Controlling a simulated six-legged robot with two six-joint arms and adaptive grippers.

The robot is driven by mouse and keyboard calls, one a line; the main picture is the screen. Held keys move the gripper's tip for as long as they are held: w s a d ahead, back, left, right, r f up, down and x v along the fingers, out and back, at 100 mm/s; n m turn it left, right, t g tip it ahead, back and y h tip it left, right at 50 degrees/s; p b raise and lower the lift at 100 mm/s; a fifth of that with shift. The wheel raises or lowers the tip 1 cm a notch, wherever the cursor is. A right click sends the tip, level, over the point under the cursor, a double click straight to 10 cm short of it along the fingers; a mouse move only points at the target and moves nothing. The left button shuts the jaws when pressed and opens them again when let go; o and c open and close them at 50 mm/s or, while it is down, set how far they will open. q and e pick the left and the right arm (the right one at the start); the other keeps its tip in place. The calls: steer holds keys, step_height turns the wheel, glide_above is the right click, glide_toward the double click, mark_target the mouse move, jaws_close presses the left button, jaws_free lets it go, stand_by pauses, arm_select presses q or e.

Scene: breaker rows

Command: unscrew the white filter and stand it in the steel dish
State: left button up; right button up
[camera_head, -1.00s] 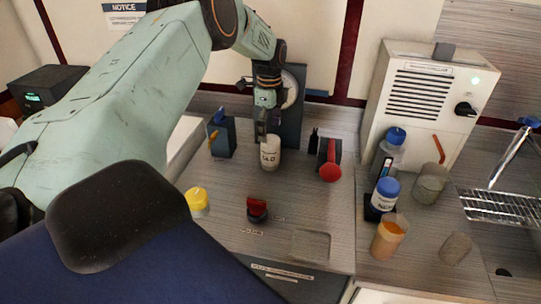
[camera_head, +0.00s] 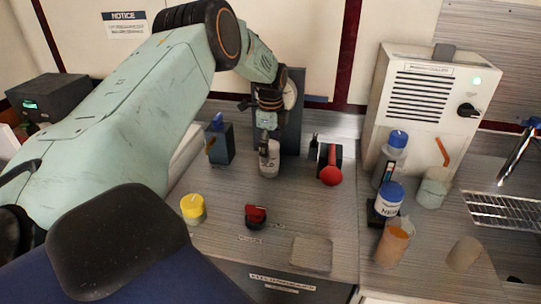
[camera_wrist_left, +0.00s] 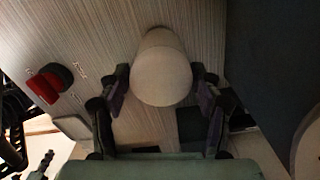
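The white filter (camera_head: 269,168) stands upright on the counter, in front of a dark upright panel. My left gripper (camera_head: 266,146) reaches down over it from above. In the left wrist view the filter (camera_wrist_left: 163,72) is a pale cylinder between the two dark fingers (camera_wrist_left: 160,84), which are parted with narrow gaps beside it. A grip on it does not show. A shallow grey square (camera_head: 312,254) lies near the counter's front edge; I cannot tell whether it is the steel dish. Black jointed parts at the wrist view's left edge may be my right gripper; its fingers are unclear.
A red knob (camera_head: 256,215) and a yellow-capped jar (camera_head: 193,209) stand in front. A red-handled device (camera_head: 330,167) is close on the right, a blue-topped box (camera_head: 219,141) on the left. Bottles and beakers (camera_head: 393,240) crowd the right. Counter between knob and filter is clear.

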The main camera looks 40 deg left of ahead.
arm_select(q)
steer(key=shift+a+f, duration=0.1)
steer(key=shift+a, duration=0.2)
steer(key=c, duration=0.5)
steer(key=shift+c, duration=0.9)
steer(key=shift+d+n+p, duration=0.1)
steer(key=shift+n+p, duration=0.35)
steer(key=shift+n, duration=0.25)
steer(key=n+p, duration=0.1)
steer(key=n, duration=0.2)
steer(key=shift+p, duration=0.3)
steer(key=n+p, duration=0.1)
steer(key=n, duration=0.1)
steer(key=shift+n, duration=0.4)
steer(key=n+p, duration=0.1)
steer(key=n, duration=0.3)
steer(key=n+p, duration=0.1)
steer(key=n, duration=0.3)
steer(key=shift+n+p, duration=0.3)
steer(key=shift+n, duration=0.7)
